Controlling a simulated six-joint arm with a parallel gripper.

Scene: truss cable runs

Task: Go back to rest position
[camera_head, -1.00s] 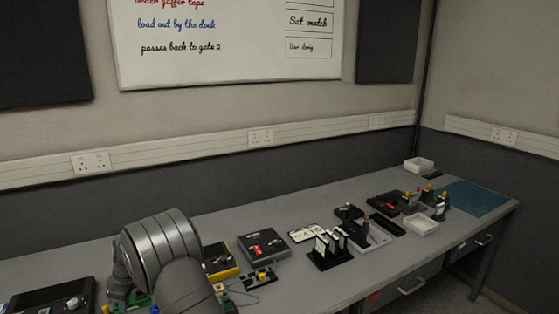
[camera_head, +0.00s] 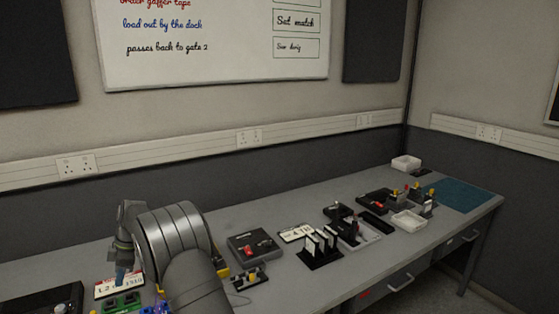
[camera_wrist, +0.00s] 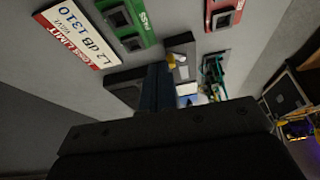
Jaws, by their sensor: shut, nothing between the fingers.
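My gripper (camera_wrist: 157,88) shows in the wrist view as dark blue fingers pressed together, with nothing between them. In the head view its blue tip (camera_head: 121,279) points down over the bench at the lower left, beside my grey arm. The gripper appears above the bench, close to a white and red label plate (camera_head: 105,289) and green modules (camera_head: 126,301).
The grey bench (camera_head: 330,285) runs to the right. A black box with a red switch (camera_head: 253,247), a rack of upright cards (camera_head: 320,249) and a white tray (camera_head: 408,221) stand along it. A dark box (camera_head: 45,301) sits at lower left. The bench's front strip is mostly clear.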

